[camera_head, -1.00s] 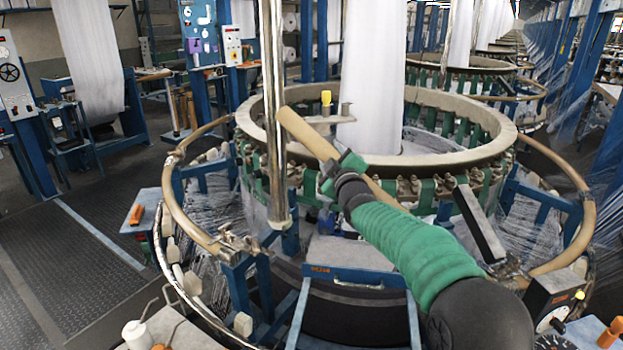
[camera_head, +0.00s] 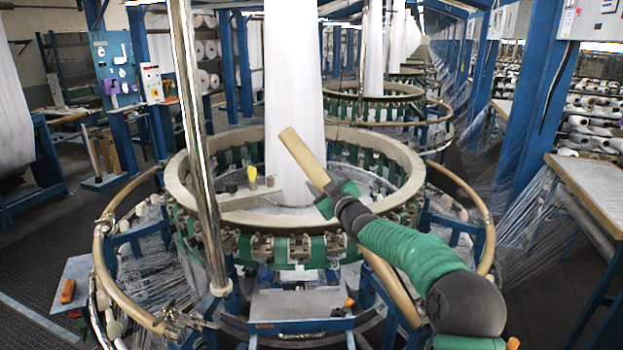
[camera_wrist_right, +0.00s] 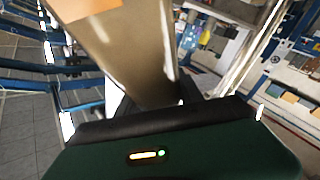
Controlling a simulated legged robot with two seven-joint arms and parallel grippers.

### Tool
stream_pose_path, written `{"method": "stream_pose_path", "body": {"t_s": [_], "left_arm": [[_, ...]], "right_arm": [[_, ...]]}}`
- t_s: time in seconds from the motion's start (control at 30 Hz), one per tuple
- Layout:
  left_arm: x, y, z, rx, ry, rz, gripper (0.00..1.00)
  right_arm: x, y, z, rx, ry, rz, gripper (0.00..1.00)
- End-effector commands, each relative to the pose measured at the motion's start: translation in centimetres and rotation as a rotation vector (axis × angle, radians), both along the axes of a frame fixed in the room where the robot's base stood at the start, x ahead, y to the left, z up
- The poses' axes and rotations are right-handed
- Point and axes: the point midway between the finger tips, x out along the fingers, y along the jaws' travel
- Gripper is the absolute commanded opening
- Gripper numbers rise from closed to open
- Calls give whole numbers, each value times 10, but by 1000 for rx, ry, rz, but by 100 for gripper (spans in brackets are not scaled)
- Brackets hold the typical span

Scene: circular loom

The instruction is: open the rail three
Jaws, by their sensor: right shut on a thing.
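The tan rail (camera_head: 303,157) that I take as rail three slants across the front right of the circular loom. In the right wrist view the rail (camera_wrist_right: 125,50) fills the space between the jaws. The lower end's hinge is hidden. My left gripper is not in view.
Other curved tan rails stand at the left (camera_head: 101,262) and right (camera_head: 472,200) of the loom. A steel pole (camera_head: 198,150) rises at the front left. A blue step frame (camera_head: 300,325) stands at the front centre. A wooden-topped table (camera_head: 595,188) is at the right.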

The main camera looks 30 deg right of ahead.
Motion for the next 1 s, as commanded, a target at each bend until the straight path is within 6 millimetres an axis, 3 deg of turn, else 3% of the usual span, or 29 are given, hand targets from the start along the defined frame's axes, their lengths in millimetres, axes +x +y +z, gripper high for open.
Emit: {"method": "stream_pose_path", "body": {"t_s": [0.37, 0.4, 0.53, 0.87, 1.0], "left_arm": [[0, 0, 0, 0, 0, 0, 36], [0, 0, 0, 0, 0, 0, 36], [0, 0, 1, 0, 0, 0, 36], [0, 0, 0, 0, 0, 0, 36], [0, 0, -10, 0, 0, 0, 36]], "right_arm": [[-1, -3, -6, 8, 11, -3, 0], [-1, -3, -6, 8, 11, -3, 47], [-1, -3, -5, 6, 8, -2, 64], [-1, 0, -2, 4, 3, -1, 65], [-17, 2, -5, 0, 4, -2, 65]]}}
